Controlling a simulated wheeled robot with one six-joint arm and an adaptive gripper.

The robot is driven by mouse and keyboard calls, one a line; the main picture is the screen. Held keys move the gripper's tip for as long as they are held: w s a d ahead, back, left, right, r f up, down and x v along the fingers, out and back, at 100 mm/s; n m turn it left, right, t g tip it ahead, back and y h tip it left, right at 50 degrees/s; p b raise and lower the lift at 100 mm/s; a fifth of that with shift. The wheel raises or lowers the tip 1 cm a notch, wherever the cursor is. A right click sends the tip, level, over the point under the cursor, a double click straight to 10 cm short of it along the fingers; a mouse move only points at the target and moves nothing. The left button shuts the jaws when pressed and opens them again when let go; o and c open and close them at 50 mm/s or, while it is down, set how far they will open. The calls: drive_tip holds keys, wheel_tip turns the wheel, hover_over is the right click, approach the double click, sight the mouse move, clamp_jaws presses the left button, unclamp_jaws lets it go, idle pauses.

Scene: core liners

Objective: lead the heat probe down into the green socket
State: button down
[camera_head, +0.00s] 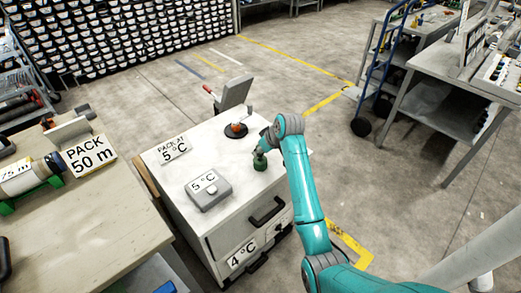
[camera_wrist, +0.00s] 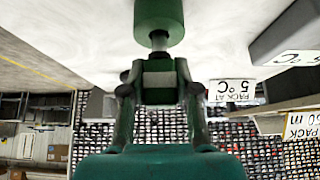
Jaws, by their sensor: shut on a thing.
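The green socket (camera_head: 260,163) stands on the white top of a cabinet, near its right edge. My gripper (camera_head: 262,149) is right above it, pointing down, and small in the head view. In the wrist view my gripper (camera_wrist: 158,82) is shut on the heat probe, whose grey shaft (camera_wrist: 159,42) runs from between the fingers to the green socket (camera_wrist: 158,18). The shaft lines up with the middle of the socket. The shaft's tip is not visible, and I cannot tell how deep it sits. The fingers are apart from the socket.
A grey box (camera_head: 208,192) marked 5 °C and a sign (camera_head: 173,149) share the white cabinet top (camera_head: 225,160). An orange thing on a black disc (camera_head: 236,131) stands just behind the socket.

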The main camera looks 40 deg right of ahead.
drive_tip(key=c, duration=0.8)
unclamp_jaws()
drive_tip(key=v, duration=1.2)
